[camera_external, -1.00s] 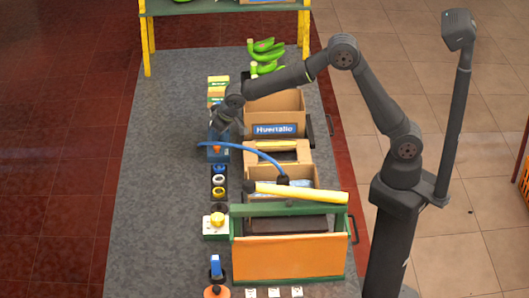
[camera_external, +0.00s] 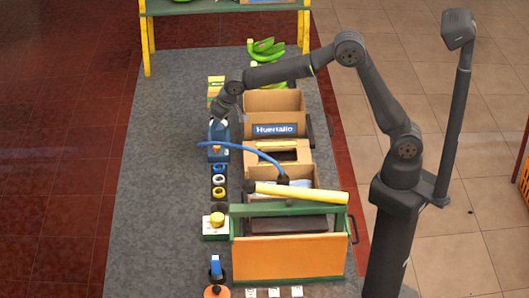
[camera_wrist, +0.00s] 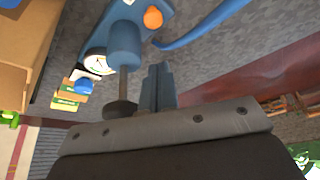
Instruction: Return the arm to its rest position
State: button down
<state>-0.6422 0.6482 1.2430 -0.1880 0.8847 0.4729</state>
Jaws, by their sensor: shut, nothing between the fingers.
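My arm reaches left over the mat, with its elbow raised. In the external view my gripper (camera_external: 219,117) points down just above a blue device (camera_external: 218,142); I cannot tell the exact gap. In the wrist view my gripper (camera_wrist: 158,85) shows its two fingers together, shut, with nothing between them. The blue device (camera_wrist: 124,42) is beside and beyond the fingers there, with a round white dial (camera_wrist: 97,64) and an orange knob (camera_wrist: 153,17).
A blue hose (camera_external: 240,147) arches right of the device. Cardboard boxes (camera_external: 274,128) stand to the right, with an orange toolbox (camera_external: 290,258) in front. A yellow-knobbed box (camera_external: 216,224) is nearer the camera. The grey mat (camera_external: 160,190) is clear at left.

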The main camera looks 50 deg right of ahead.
aim_at(218, 146)
notch_tip(218, 146, down, 7)
jog(key=shift+f, duration=0.15)
dwell(0.4)
dwell(0.7)
